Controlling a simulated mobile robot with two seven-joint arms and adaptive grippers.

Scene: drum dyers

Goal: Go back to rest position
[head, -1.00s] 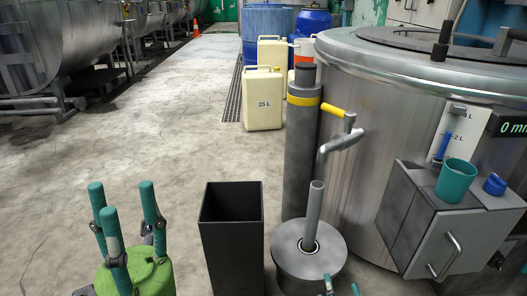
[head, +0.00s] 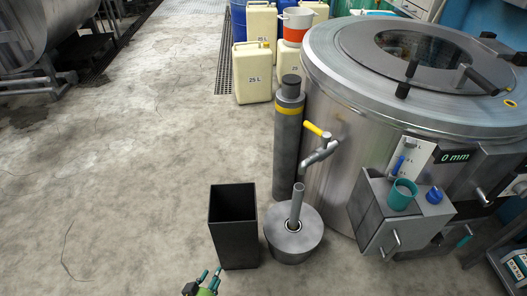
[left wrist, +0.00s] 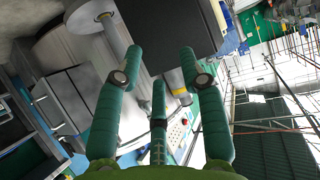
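My left gripper (head: 208,274) shows at the bottom edge of the head view, in front of the black bin, with only its teal fingertips and a bit of green body in sight. In the left wrist view its three teal fingers (left wrist: 159,62) stand spread apart with nothing between them, so it is open and empty. My right gripper is in neither view now.
A black square bin (head: 232,246) and a grey round pot with an upright pipe (head: 294,240) stand on the floor. A large steel drum (head: 345,150) with a tap fills the right. Jerrycans (head: 252,75) stand behind. The floor at left is clear.

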